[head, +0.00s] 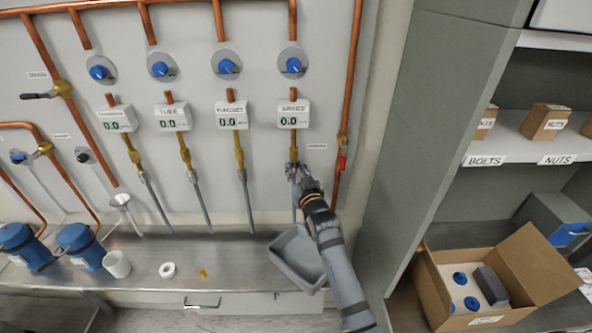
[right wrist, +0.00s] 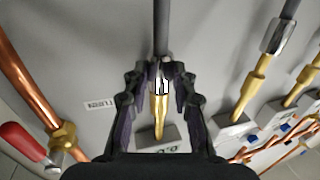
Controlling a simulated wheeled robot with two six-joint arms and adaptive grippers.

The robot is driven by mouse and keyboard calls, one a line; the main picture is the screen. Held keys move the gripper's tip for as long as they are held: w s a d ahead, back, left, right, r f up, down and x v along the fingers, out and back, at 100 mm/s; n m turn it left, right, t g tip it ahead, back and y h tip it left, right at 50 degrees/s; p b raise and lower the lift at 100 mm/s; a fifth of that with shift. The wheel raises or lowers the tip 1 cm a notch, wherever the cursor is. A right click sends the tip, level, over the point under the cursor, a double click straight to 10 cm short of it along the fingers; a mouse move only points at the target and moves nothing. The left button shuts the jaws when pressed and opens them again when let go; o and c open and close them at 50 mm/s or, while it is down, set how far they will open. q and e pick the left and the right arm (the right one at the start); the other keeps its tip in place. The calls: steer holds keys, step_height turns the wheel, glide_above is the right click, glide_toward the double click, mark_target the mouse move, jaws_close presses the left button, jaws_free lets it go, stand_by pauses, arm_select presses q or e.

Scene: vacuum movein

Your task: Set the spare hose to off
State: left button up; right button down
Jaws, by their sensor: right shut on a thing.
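The spare gauge (head: 293,114), a white box reading 0.0, hangs at the right end of a row of similar gauges. A blue knob (head: 293,65) sits on the pipe above it. Below the gauge is a brass fitting (head: 294,148), and a grey hose (head: 294,213) hangs down from there, partly hidden. My right gripper (head: 294,170) is shut at the joint of hose and fitting. In the right wrist view its fingertips (right wrist: 162,78) close around a silver nut between the dark hose (right wrist: 162,30) and the brass fitting (right wrist: 159,115). My left gripper is not in view.
A copper pipe with a red-handled valve (head: 342,160) runs just right of my gripper. A grey tray (head: 299,258) lies on the metal bench below. A tall grey cabinet (head: 395,170) stands close to the right of my arm. Other hoses (head: 246,195) hang at left.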

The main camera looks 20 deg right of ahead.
step_height(320, 180, down, 4)
steer(key=b, duration=0.2)
steer(key=shift+f+b, duration=0.15)
steer(key=shift+b, duration=0.2)
steer(key=c, duration=1.1)
jaws_free()
glide_toward(295, 177)
steer(key=s, duration=0.3)
steer(key=shift+s+a, duration=0.1)
steer(key=shift+s, duration=0.15)
